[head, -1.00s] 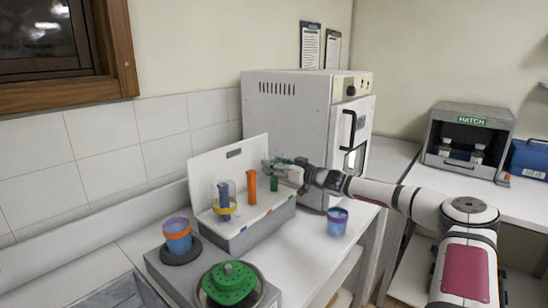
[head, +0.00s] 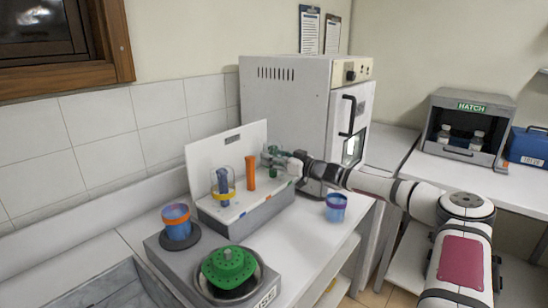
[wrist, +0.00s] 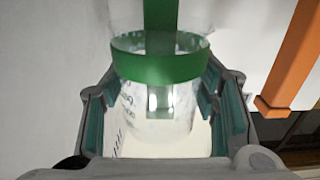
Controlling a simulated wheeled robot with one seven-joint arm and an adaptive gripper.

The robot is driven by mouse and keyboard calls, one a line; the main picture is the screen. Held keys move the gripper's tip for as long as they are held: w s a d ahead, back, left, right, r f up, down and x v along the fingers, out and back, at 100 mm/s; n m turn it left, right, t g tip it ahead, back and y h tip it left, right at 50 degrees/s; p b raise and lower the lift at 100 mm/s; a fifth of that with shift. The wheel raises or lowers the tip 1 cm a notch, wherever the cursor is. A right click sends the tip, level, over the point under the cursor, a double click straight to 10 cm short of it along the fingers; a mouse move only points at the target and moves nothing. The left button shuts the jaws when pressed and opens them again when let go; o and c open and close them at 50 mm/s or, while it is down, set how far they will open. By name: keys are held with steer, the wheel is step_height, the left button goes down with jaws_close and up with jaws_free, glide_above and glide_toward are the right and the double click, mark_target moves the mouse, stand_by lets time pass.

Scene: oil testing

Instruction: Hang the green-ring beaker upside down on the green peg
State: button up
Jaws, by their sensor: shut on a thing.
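My gripper (head: 274,158) is shut on the green-ring beaker (wrist: 160,66), a clear glass with a green band, with one jaw on each side of it in the wrist view. In the head view the beaker (head: 268,152) is small and partly covered by the gripper. The green peg (head: 273,172) shows just below it on the white rack. In the wrist view the green peg (wrist: 160,20) lines up with the beaker's middle and shows through the glass. I cannot tell whether it is inside or behind the beaker.
The orange peg (head: 251,180) stands bare, left of the gripper. A yellow-ring beaker (head: 232,193) hangs on the blue peg. A purple-ring cup (head: 336,208) stands at the right, an orange-ring cup (head: 177,222) at the left. The white oven (head: 290,105) stands close behind.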

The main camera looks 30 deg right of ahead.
steer(key=shift+f, duration=0.45)
stand_by(0.3)
steer(key=o, duration=1.2)
steer(key=shift+o, duration=0.2)
steer(key=shift+s, duration=0.1)
steer(key=v, duration=1.1)
steer(key=shift+s, duration=0.4)
steer(key=shift+d+r, duration=0.1)
